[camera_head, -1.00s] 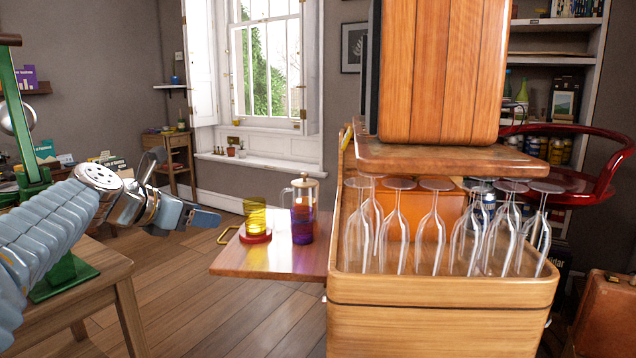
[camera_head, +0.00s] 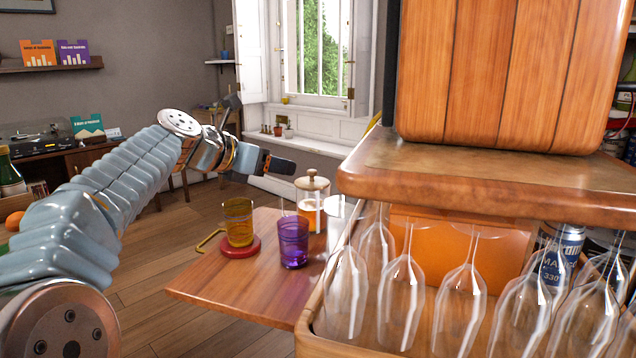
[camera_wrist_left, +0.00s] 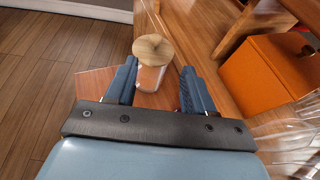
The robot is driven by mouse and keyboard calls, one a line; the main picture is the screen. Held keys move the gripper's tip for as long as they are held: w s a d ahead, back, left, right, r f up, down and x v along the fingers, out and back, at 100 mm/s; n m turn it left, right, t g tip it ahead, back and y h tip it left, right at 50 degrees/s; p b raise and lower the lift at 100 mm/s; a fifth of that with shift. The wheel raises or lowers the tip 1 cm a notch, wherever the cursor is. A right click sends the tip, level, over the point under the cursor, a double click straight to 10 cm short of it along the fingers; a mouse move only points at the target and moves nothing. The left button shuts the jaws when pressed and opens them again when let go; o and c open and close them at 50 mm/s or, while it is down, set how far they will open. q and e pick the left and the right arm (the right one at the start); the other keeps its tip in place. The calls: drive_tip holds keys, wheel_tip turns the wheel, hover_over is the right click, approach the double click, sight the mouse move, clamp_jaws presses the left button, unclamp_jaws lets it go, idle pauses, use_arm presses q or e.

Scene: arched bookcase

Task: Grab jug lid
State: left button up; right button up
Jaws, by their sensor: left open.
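The jug (camera_head: 308,216) is a clear glass vessel with orange contents, standing on a wooden side leaf. Its round tan lid (camera_head: 312,182) sits on top and has a small knob. My left gripper (camera_head: 281,165) is just left of the lid and slightly above it in the head view. In the left wrist view the gripper (camera_wrist_left: 158,72) is open. The lid (camera_wrist_left: 153,48) shows between and just beyond its fingertips, with no visible grip on it. The jug body (camera_wrist_left: 150,77) shows below the lid. My right gripper is out of view.
A yellow glass (camera_head: 238,224) on a red coaster (camera_head: 240,249) and a purple glass (camera_head: 293,243) stand on the leaf (camera_head: 215,285). Close to the right are hanging wine glasses (camera_head: 402,290) under a thick wooden shelf (camera_head: 480,185).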

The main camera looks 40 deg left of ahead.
sight(309, 171)
use_arm(q)
drive_tip(key=x, duration=0.7)
drive_tip(key=a+x, duration=0.1)
drive_tip(key=x, duration=0.2)
drive_tip(key=shift+w+d+f+b, duration=0.1)
drive_tip(key=shift+w+b, duration=0.1)
drive_tip(key=shift+b, duration=0.1)
drive_tip(key=shift+c, duration=0.4)
clamp_jaws()
